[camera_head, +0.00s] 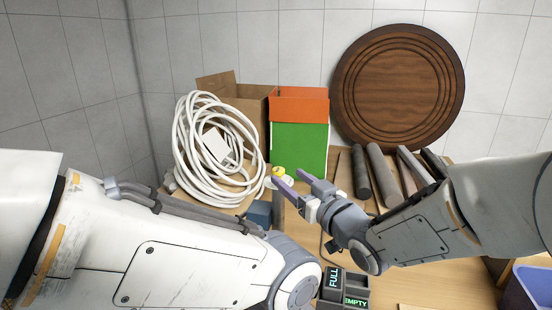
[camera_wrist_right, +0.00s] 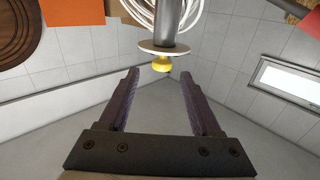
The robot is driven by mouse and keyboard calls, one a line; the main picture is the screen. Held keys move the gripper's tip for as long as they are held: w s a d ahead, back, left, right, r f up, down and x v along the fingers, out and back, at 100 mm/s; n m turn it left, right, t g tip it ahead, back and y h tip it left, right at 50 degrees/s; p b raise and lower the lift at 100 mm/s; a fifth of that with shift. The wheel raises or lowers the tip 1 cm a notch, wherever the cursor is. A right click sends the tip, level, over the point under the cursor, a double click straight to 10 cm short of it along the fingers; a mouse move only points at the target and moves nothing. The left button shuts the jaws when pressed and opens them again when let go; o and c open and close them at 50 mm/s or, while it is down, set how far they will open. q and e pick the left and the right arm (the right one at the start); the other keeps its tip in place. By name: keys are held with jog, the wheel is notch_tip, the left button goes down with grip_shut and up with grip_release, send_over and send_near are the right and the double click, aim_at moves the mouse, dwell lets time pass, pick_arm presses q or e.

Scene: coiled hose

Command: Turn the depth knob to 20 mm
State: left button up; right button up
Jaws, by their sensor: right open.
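A small yellow knob (camera_head: 279,170) shows at the tips of my right gripper (camera_head: 287,178), in front of the green and orange box. In the right wrist view the knob (camera_wrist_right: 162,64) sits on a pale disc (camera_wrist_right: 160,47) at the end of a grey cylinder (camera_wrist_right: 172,22). My right gripper (camera_wrist_right: 160,74) is open, with one purple finger to each side of the knob's line. The knob appears beyond the fingertips, and I see no contact. No depth marks or pointer can be read. My left arm crosses the lower left, but its gripper is out of view.
A coiled white hose (camera_head: 190,150) lies left of the green and orange box (camera_head: 298,145). A round wooden board (camera_head: 398,86) leans on the wall. Several dark rolls (camera_head: 382,172) lie to the right. A holder marked FULL and EMPTY (camera_head: 343,288) stands in front.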

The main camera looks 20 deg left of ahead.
aim_at(276, 168)
jog(key=p+x, duration=0.3)
jog(key=x, duration=0.4)
jog(key=shift+w+a, duration=0.15)
jog(key=shift+a, duration=0.2)
jog(key=shift+w+a+p, duration=0.3)
jog(key=shift+w+a, duration=0.05)
jog(key=shift+a, duration=0.05)
jog(key=shift+f, duration=0.1)
grip_shut()
